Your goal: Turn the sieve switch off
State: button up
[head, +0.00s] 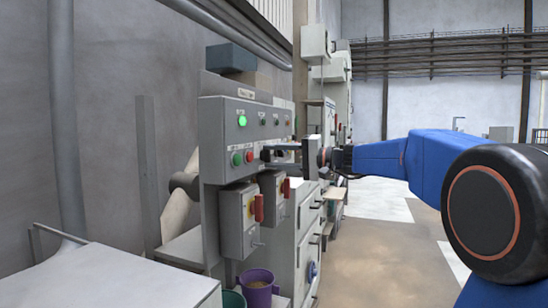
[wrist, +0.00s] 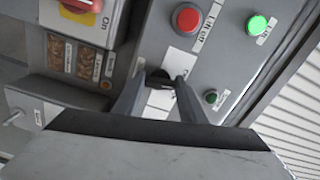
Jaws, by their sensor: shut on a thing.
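A grey control panel (head: 218,168) stands on the left in the head view, and its face fills the right of the wrist view (wrist: 225,60). My gripper (head: 268,153) reaches the panel from the right. In the wrist view my gripper (wrist: 163,82) is shut on a small black knob (wrist: 158,75) on the panel face. A white label lies beside the knob, but its text is too small to read, so I cannot tell the knob's setting.
Near the knob are a red button (wrist: 187,18), a lit green button (wrist: 259,24) and a small green one (wrist: 211,96). Below the panel hang switch boxes with red handles (head: 259,207). A purple bucket (head: 259,285) stands below. Open floor lies right.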

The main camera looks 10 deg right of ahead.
jog(key=shift+f+n, duration=0.15)
jog(key=shift+n, duration=1.55)
jog(key=o, duration=1.1)
jog(key=shift+c, duration=0.2)
jog(key=shift+d, duration=0.1)
jog(key=v, duration=1.7)
jog(key=shift+s+d, duration=0.1)
